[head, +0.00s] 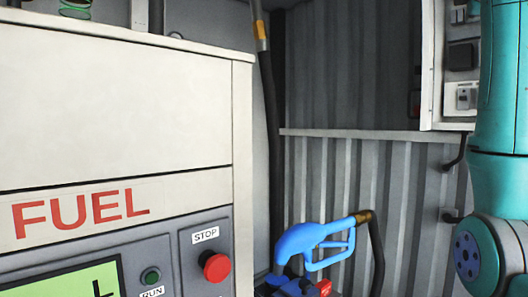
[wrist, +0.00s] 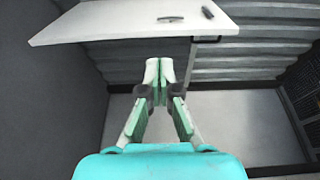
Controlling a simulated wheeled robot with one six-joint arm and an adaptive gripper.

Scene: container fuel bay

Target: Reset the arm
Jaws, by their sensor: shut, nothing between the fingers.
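My gripper (wrist: 159,68) shows in the wrist view with its fingertips together. It is shut and empty, and points toward a grey cabinet face under a white board. My teal arm (head: 497,100) stands at the right edge of the head view. My gripper is out of the head view.
A fuel dispenser (head: 115,110) with a red stop button (head: 215,266) fills the left of the head view. A blue nozzle (head: 318,238) with a dark hose (head: 377,255) is right of it. A white board (wrist: 130,22) spans the top of the wrist view. Pale floor (wrist: 235,125) is clear.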

